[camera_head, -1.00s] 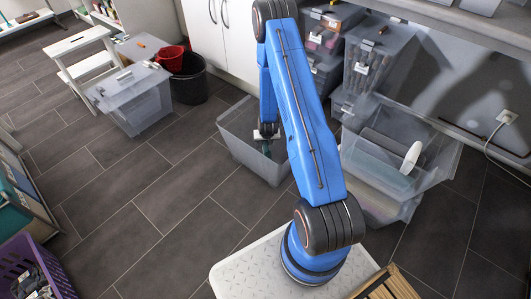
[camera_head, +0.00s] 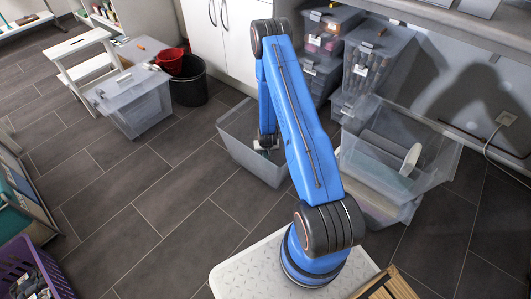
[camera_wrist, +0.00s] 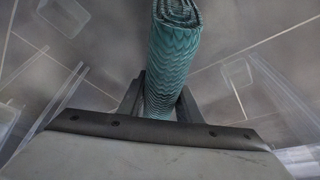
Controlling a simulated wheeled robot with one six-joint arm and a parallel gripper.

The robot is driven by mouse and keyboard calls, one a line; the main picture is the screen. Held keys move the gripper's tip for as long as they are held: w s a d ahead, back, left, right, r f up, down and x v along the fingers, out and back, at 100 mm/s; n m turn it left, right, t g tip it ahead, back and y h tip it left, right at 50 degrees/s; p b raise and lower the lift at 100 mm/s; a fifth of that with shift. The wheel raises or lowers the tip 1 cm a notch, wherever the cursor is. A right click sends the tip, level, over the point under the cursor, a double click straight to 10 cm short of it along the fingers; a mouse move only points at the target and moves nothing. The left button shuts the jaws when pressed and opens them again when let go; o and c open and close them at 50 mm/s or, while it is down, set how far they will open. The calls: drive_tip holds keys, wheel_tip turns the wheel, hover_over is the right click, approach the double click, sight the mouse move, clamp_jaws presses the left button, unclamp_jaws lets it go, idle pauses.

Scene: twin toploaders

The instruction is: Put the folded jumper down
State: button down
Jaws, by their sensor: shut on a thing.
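The folded jumper (camera_wrist: 172,55) is a teal, wavy-patterned roll in the wrist view, standing out from between my fingers. My gripper (camera_wrist: 158,100) is shut on it. In the head view my gripper (camera_head: 264,144) is low over the open clear grey bin (camera_head: 236,140) on the floor, at or below its rim. The jumper is mostly hidden there by the gripper and arm. I cannot tell whether it touches the bin's bottom.
A second open clear bin (camera_head: 440,165) stands to the right, holding a white round thing. Stacked lidded boxes (camera_head: 378,55) are behind. A lidded box (camera_head: 135,100) and a black bucket (camera_head: 190,85) stand to the left. The floor (camera_head: 150,190) in front is clear.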

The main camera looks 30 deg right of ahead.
drive_tip(key=c, duration=1.3)
unclamp_jaws()
drive_tip(key=shift+f, duration=0.1)
